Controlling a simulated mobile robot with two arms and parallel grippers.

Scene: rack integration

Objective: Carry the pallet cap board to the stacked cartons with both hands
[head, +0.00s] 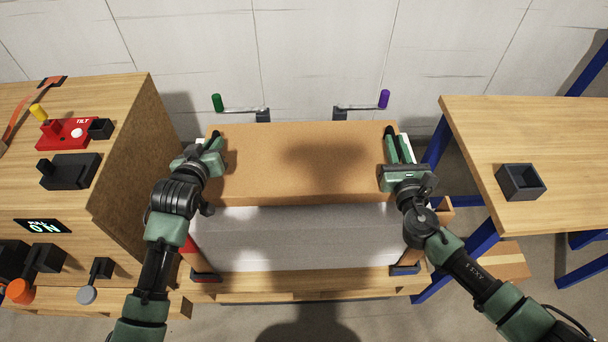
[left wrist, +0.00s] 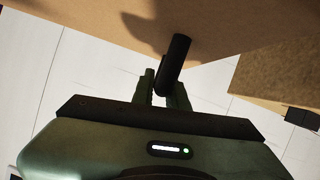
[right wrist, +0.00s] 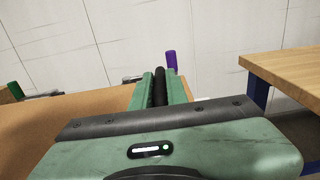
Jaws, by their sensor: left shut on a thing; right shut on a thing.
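The pallet cap board (head: 305,165) is a flat brown panel with a dark handle near each end. It lies level over a pale grey block (head: 295,238), which looks like the stacked cartons; whether it touches them I cannot tell. My left gripper (head: 212,145) is shut on the board's left handle; in the left wrist view the black handle (left wrist: 179,55) stands between the fingers. My right gripper (head: 398,150) is shut on the right handle; in the right wrist view the dark handle (right wrist: 160,86) lies between the green fingers.
A wooden pallet (head: 300,284) lies under the block, with dark-footed corner posts. Two crank levers, green-tipped (head: 217,102) and purple-tipped (head: 384,98), stand behind the board. A wooden bench with fixtures (head: 125,150) is at the left; a blue-legged table with a black bin (head: 521,182) is at the right.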

